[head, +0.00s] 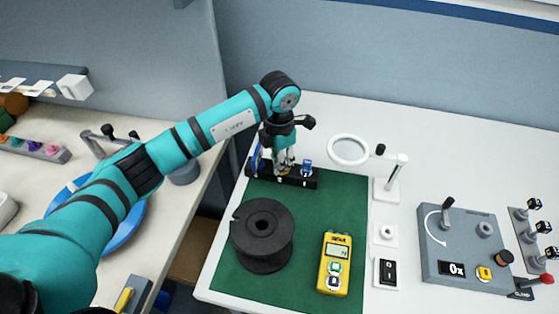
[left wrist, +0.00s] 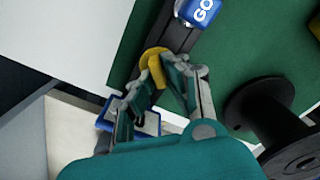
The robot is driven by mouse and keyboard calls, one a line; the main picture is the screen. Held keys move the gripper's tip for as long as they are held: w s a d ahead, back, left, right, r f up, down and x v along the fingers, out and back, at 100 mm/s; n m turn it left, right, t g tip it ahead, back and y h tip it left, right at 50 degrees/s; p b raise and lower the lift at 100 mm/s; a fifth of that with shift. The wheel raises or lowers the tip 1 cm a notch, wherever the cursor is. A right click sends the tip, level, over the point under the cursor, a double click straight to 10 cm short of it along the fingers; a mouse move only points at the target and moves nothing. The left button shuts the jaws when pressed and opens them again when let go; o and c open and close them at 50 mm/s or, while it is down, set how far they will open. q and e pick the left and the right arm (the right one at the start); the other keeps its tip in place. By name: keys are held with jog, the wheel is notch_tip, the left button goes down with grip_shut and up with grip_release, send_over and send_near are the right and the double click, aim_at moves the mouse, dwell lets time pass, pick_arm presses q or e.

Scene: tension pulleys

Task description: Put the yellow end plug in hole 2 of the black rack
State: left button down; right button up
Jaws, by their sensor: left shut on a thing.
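The black rack (head: 313,184) stands at the back edge of the green mat. It also shows in the left wrist view (left wrist: 172,36), running diagonally. My left gripper (head: 284,168) reaches down over the middle of the rack. In the left wrist view my left gripper (left wrist: 158,78) is shut on the yellow end plug (left wrist: 154,58). The plug lies over or at the rack; I cannot tell whether it is in a hole. The rack's holes are hidden or too small to make out. My right gripper is not in view.
A blue GO piece (head: 307,165) stands at the rack's right end and a blue piece (head: 256,160) at its left end, both close to the gripper. A black spool (head: 262,250) and a yellow meter (head: 335,264) are on the green mat (head: 300,225). A magnifier (head: 349,150) stands right.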

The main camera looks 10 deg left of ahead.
pick_arm(q)
jog(key=shift+s+f, duration=0.15)
jog(key=shift+f, duration=0.2)
jog(key=c, duration=1.3)
grip_release()
jog(key=shift+w+r, duration=0.2)
jog(key=shift+r, duration=0.35)
notch_tip(320, 180, up, 11)
jog(key=shift+r, duration=0.1)
